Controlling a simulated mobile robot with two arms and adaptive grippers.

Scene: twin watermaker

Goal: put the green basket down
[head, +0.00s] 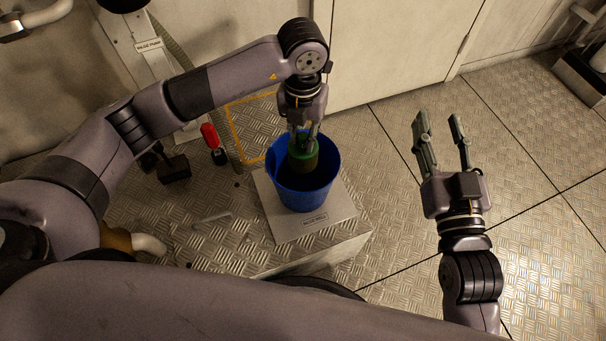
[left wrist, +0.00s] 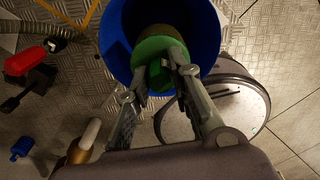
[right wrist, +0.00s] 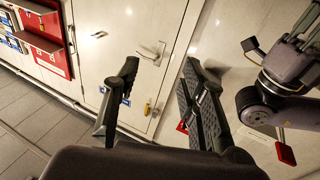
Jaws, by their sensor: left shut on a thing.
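The green basket (head: 303,152) is a small green cylinder with a darker, brownish mesh-like side. In the head view it is inside the mouth of a blue bucket (head: 307,196). My left gripper (head: 304,132) is above it, shut on its green top. In the left wrist view the fingers close on the green basket (left wrist: 160,52), with the blue bucket (left wrist: 206,30) around it. Whether the basket touches the bucket's floor cannot be told. My right gripper (head: 437,125) is open and empty, above the floor to the right of the bucket.
The bucket stands on a pale labelled plate (head: 333,218) on a raised metal block. A red-handled item (head: 211,137) and black fittings (head: 173,168) lie left of it. A yellow-orange outline (head: 232,132) marks the surface behind. Open floor lies right.

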